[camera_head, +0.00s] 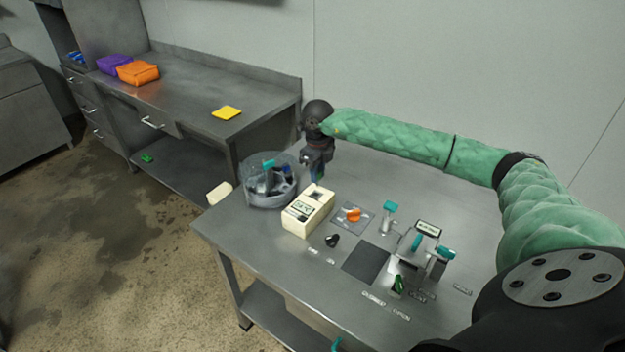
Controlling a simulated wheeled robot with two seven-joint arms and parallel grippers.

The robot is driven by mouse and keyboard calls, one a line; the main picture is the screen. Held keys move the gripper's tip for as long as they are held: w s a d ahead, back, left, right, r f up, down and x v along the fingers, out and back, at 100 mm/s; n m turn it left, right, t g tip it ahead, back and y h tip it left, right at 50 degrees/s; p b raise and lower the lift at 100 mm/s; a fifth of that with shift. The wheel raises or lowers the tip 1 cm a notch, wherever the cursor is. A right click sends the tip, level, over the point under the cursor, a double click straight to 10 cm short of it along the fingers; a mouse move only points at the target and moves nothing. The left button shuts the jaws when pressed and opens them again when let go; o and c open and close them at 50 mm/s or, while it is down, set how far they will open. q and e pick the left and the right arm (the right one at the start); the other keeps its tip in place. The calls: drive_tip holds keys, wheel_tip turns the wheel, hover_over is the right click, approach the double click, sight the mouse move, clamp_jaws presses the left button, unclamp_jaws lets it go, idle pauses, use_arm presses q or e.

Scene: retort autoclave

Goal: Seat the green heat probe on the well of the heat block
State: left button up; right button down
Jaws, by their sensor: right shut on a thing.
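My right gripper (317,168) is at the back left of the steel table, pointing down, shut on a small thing. The cream box with a display, which looks like the heat block (300,217), stands just in front of the gripper. A dark patch on its top near the back may be the well. The gripper is behind and above this box; I cannot tell the exact gap. My left gripper is not in view.
A clear round tub (268,188) with teal-handled items stands left of the gripper. Right of the box are an orange knob (353,215), a black knob (332,240), a dark square pad (366,262), teal-topped fixtures (390,207) and a green lever (398,285).

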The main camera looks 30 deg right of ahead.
drive_tip(key=shift+r, duration=0.2)
drive_tip(key=shift+w+f+n, duration=0.3)
drive_tip(key=shift+w+f, duration=0.05)
drive_tip(key=shift+f, duration=0.35)
drive_tip(key=shift+s+f, duration=0.2)
drive_tip(key=shift+s, duration=0.05)
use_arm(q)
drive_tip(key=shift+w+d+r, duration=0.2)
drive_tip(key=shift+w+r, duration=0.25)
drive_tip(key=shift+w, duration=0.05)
use_arm(e)
drive_tip(key=shift+w+f, duration=0.15)
drive_tip(key=shift+f, duration=0.25)
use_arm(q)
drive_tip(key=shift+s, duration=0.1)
use_arm(e)
drive_tip(key=shift+r, duration=0.1)
use_arm(q)
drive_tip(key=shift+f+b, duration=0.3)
drive_tip(key=shift+b, duration=0.2)
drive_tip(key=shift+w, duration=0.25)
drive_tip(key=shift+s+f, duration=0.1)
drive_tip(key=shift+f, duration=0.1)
